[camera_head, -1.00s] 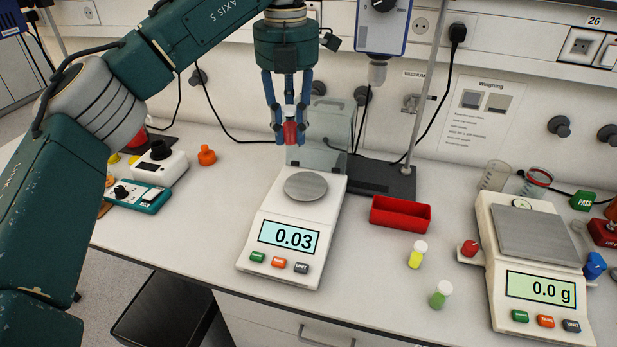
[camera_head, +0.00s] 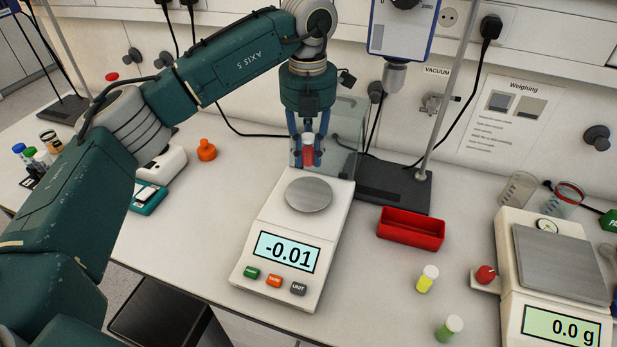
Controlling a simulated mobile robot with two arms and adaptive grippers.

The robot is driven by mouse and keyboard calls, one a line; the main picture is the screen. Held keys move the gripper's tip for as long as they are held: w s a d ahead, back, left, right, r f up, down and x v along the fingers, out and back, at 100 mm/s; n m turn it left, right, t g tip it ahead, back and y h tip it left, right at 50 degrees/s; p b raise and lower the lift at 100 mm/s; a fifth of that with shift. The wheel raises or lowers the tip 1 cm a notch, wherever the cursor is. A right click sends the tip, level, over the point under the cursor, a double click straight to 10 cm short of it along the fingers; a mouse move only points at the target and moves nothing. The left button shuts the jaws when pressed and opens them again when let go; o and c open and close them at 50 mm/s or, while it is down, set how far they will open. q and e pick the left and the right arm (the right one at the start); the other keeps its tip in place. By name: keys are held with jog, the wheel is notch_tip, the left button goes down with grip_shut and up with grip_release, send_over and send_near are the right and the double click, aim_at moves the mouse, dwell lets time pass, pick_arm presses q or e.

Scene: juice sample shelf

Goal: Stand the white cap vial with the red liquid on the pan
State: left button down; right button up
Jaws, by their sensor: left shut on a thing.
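My left gripper (camera_head: 306,160) is shut on the white cap vial with the red liquid (camera_head: 308,152). The vial hangs upright between the blue fingers, with its white cap at the top. In the picture it shows just above the round metal pan (camera_head: 308,194) of the white balance (camera_head: 290,240). The pan is bare, and the vial looks apart from it. The balance display reads -0.01. My right gripper is not in view.
A clear draft shield (camera_head: 341,135) stands behind the gripper. A red tray (camera_head: 411,229) and vials with yellow (camera_head: 427,279) and green liquid (camera_head: 448,328) are to the right. A second balance (camera_head: 558,262) stands farther right. An orange knobbed weight (camera_head: 206,149) is at left.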

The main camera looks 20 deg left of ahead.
aim_at(309, 163)
pick_arm(q)
jog(key=f, duration=0.3)
jog(key=shift+w+f+p, duration=0.2)
jog(key=shift+f+p, duration=0.1)
jog(key=shift+p, duration=0.05)
jog(key=shift+f, duration=0.95)
notch_tip(309, 163, down, 4)
jog(key=shift+r+p, duration=0.25)
jog(key=shift+p, duration=0.55)
jog(key=shift+f, duration=0.25)
jog(key=c, duration=1.5)
grip_release()
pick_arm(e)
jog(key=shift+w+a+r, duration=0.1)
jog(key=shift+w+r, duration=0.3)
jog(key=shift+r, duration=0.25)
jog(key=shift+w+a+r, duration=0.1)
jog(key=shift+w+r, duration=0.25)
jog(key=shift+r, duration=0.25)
